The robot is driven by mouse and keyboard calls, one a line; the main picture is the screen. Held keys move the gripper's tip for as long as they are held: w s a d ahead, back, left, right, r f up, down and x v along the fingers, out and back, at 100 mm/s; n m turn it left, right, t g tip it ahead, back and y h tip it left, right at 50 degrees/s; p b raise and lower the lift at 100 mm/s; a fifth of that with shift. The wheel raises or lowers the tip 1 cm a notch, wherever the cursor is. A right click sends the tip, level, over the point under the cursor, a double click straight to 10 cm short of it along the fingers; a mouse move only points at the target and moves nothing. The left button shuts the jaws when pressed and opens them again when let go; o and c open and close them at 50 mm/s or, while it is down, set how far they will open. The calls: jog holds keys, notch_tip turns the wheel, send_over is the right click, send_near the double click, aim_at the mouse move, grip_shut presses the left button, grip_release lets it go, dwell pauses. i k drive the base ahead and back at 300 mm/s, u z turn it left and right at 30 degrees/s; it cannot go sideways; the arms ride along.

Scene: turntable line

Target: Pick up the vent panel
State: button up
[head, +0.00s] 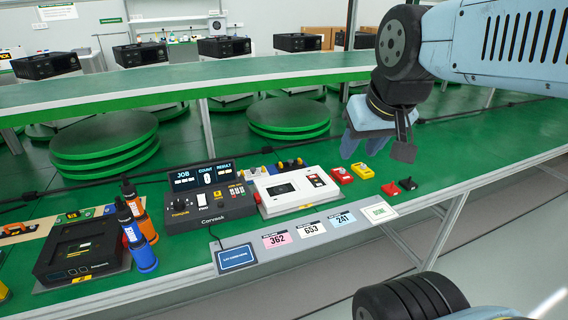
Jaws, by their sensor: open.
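My gripper (376,148) is at the right of the head view, above the green bench, with its fingers pointing down. It is open, and I see nothing between its fingers. It hangs near the red block (341,175) and the yellow block (362,170), apparently above and behind them. I cannot pick out a vent panel with certainty in this view. A dark square unit (82,250) with a raised rim sits at the left of the bench.
A black control box (211,203) and a white device (296,189) stand mid-bench. Two bottles, blue (136,234) and orange (142,217), stand left. A label strip (300,250) runs along the front. Green turntables (103,147) lie behind.

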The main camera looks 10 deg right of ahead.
aim_at(290, 165)
jog(key=u, duration=0.05)
jog(key=i, duration=0.9)
jog(key=z, duration=0.1)
